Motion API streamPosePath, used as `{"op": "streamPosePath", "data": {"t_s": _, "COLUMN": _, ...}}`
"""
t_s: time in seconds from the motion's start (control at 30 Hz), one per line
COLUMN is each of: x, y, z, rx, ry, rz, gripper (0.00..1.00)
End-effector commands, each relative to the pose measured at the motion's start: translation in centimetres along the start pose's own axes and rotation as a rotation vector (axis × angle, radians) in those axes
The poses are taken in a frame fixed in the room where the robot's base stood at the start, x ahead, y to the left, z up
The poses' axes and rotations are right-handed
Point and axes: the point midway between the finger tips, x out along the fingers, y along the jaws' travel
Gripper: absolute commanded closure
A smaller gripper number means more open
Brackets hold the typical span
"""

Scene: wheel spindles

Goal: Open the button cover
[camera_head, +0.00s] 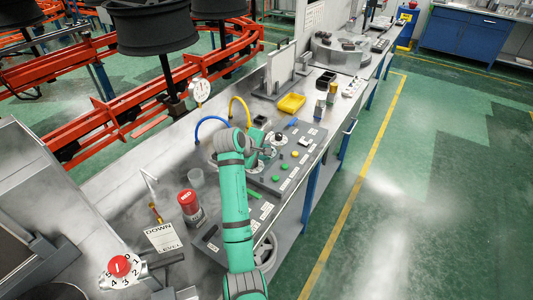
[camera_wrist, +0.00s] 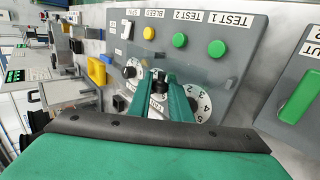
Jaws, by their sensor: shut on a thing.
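A grey control panel (camera_head: 262,182) lies on the metal bench; it fills the upper middle of the wrist view (camera_wrist: 235,90). It carries green buttons (camera_wrist: 216,48), a yellow button (camera_wrist: 149,33) and white numbered dials (camera_wrist: 200,104). A faint see-through patch beside the buttons, seemingly the button cover (camera_wrist: 207,74), is hard to make out. My gripper (camera_wrist: 160,84) reaches down to the panel between the dials, with its fingers closed around a small dark part (camera_wrist: 159,74). In the head view, my gripper (camera_head: 266,142) hides part of the panel's far left side.
A yellow tray (camera_head: 291,104) and small containers lie beyond the panel. Blue and yellow hoses (camera_head: 212,121) arch behind my gripper. The green floor (camera_head: 390,190) to the right is clear.

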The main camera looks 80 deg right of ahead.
Motion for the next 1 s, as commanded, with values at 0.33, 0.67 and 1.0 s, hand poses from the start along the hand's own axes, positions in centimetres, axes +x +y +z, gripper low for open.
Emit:
{"op": "streamPosePath", "data": {"t_s": 0.33, "x": 0.0, "y": 0.0, "z": -0.1, "rx": 0.000, "ry": 0.003, "rz": 0.000, "gripper": 0.64}}
{"op": "streamPosePath", "data": {"t_s": 0.67, "x": -2.0, "y": 0.0, "z": -0.1, "rx": 0.000, "ry": 0.004, "rz": 0.002, "gripper": 0.64}}
{"op": "streamPosePath", "data": {"t_s": 1.0, "x": -8.2, "y": 0.0, "z": -0.1, "rx": 0.000, "ry": 0.005, "rz": 0.002, "gripper": 0.64}}
